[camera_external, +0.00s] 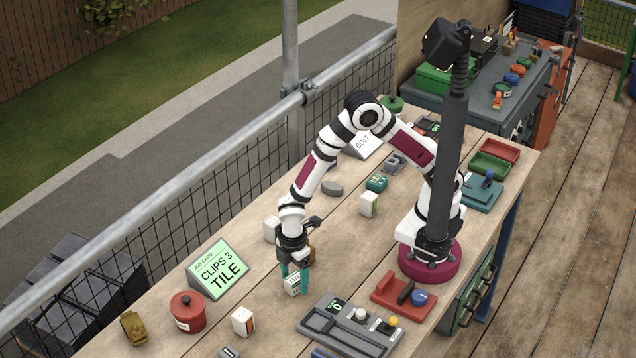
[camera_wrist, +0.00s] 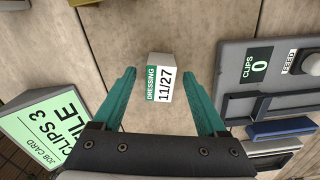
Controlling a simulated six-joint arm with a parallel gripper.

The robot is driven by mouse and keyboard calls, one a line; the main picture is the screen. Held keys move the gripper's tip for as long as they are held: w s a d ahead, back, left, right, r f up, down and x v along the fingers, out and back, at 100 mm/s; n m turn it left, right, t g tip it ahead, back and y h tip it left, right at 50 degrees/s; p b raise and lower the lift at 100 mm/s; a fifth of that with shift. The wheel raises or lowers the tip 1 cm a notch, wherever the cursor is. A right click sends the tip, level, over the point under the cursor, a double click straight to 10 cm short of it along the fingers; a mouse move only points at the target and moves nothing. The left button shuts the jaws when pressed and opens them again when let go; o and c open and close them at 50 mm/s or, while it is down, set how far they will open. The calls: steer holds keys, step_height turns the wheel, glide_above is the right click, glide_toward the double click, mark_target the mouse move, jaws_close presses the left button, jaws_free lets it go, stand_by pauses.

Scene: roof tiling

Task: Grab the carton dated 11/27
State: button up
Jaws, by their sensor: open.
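The carton dated 11/27 (camera_wrist: 159,84) is a small box with a grey top and a white and green label reading DRESSING 11/27 in the wrist view. In the external view a white carton (camera_external: 292,285) stands on the bench at my gripper (camera_external: 294,278). In the wrist view my gripper (camera_wrist: 161,75) is open, with its two teal fingers on either side of the carton and a gap on each side. I cannot tell exactly how far down the fingers reach along it.
Other small cartons stand at the front (camera_external: 243,321), behind the gripper (camera_external: 271,229) and near my base (camera_external: 368,204). A green job card (camera_external: 220,268) and a red pot (camera_external: 187,311) are left. A grey clip feeder (camera_external: 345,325) stands close on the right.

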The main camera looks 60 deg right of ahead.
steer(key=shift+f, duration=0.6)
jaws_close()
steer(key=shift+r, duration=0.1)
